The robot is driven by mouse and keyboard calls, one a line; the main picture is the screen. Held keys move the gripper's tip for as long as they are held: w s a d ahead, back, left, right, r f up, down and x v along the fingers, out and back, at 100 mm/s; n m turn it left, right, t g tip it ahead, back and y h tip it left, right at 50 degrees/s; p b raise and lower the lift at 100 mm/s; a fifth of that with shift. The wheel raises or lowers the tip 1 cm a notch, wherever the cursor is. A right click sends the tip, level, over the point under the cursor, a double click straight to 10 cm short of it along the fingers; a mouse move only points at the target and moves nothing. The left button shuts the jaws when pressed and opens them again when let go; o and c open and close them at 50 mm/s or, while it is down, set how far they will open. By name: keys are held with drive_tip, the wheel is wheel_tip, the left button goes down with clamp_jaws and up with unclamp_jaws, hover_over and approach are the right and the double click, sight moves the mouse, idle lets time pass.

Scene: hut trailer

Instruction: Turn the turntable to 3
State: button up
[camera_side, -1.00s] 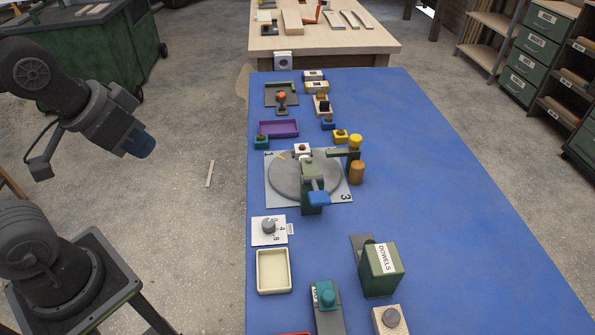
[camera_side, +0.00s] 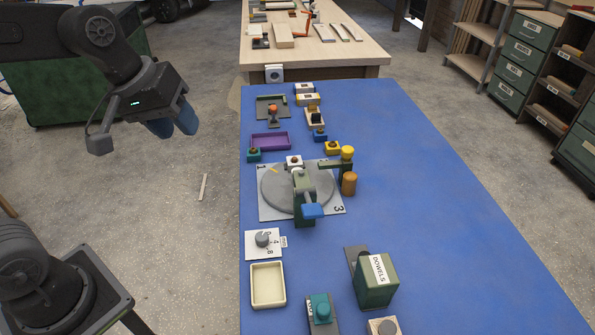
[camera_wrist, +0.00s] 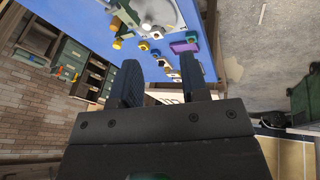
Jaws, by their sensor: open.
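The turntable (camera_side: 279,200) is a flat grey disc on a pale square plate (camera_side: 330,206) marked 1 at its far left corner and 3 at its near right corner. A yellow mark (camera_side: 274,170) lies on the disc near the 1. A green stand with a blue-ended lever (camera_side: 312,211) hides part of the disc. The turntable also shows at the top of the wrist view (camera_wrist: 166,12). My gripper (camera_side: 172,128) is open and empty, in the air left of the bench, well away from the turntable. Its two fingers (camera_wrist: 160,80) show apart in the wrist view.
On the blue bench (camera_side: 440,230), a numbered dial (camera_side: 262,240), cream tray (camera_side: 268,286) and green DOWELS box (camera_side: 375,280) stand nearer. A purple tray (camera_side: 270,141) and several small blocks lie beyond. An orange cylinder (camera_side: 349,183) stands beside the plate. The bench's right side is clear.

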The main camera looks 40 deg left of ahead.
drive_tip(key=o, duration=0.3)
drive_tip(key=w+f+n, duration=0.1)
drive_tip(key=w+n, duration=0.3)
drive_tip(key=w, duration=0.3)
drive_tip(key=shift+w+g+h, duration=0.2)
drive_tip(key=shift+g+h, duration=0.1)
drive_tip(key=shift+g, duration=0.1)
drive_tip(key=w+f+n, duration=0.1)
drive_tip(key=w, duration=0.1)
drive_tip(key=w+f+n, duration=0.1)
drive_tip(key=w+n, duration=0.2)
drive_tip(key=w, duration=0.1)
drive_tip(key=shift+w+a+f+n+g+h, duration=0.15)
drive_tip(key=shift+w+f+n+g+h, duration=0.15)
drive_tip(key=shift+f+n+h, duration=0.1)
drive_tip(key=w+a+f+n+g+h, duration=0.1)
drive_tip(key=w+f+n+h, duration=0.1)
drive_tip(key=w+f+n, duration=0.8)
drive_tip(key=shift+m, duration=0.5)
drive_tip(key=x, duration=0.5)
drive_tip(key=w+x, duration=0.1)
drive_tip(key=x, duration=0.3)
drive_tip(key=a+x, duration=0.1)
drive_tip(key=x, duration=0.4)
drive_tip(key=shift+w+d+f, duration=0.1)
drive_tip(key=shift+w+f, duration=0.15)
drive_tip(key=shift+f, duration=0.1)
drive_tip(key=shift+c, duration=0.2)
clamp_jaws()
